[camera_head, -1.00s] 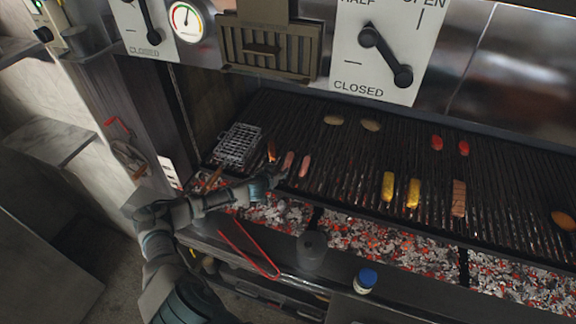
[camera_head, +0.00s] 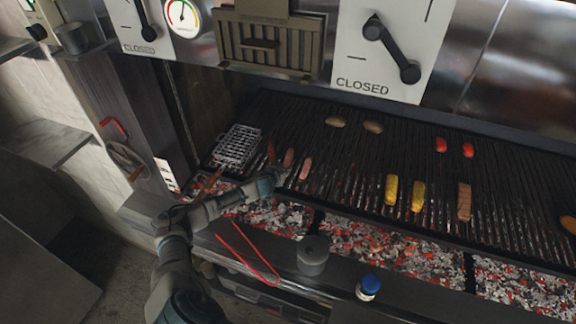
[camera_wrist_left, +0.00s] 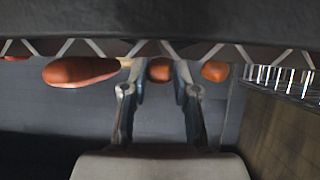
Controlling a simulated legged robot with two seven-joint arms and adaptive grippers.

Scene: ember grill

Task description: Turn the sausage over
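Several sausages lie on the left part of the grill grate. In the head view, one reddish sausage (camera_head: 288,158) and a pinker one (camera_head: 305,169) lie side by side, with a darker brown one (camera_head: 271,152) to their left. My left gripper (camera_head: 274,176) is low at the grate's front edge, just in front of them. In the left wrist view, its two fingers (camera_wrist_left: 158,85) are apart. A sausage end (camera_wrist_left: 160,69) shows in the gap between them; contact cannot be told. Another sausage (camera_wrist_left: 80,71) lies left, and one (camera_wrist_left: 215,71) right. My right gripper is not in view.
A wire basket (camera_head: 237,146) stands on the grate behind left. Yellow pieces (camera_head: 391,189) and a brown block (camera_head: 464,202) lie to the right. Glowing coals (camera_head: 380,245) are below the front edge. Red tongs (camera_head: 248,253), a grey cup (camera_head: 313,255) and a blue-capped jar (camera_head: 368,287) are in front.

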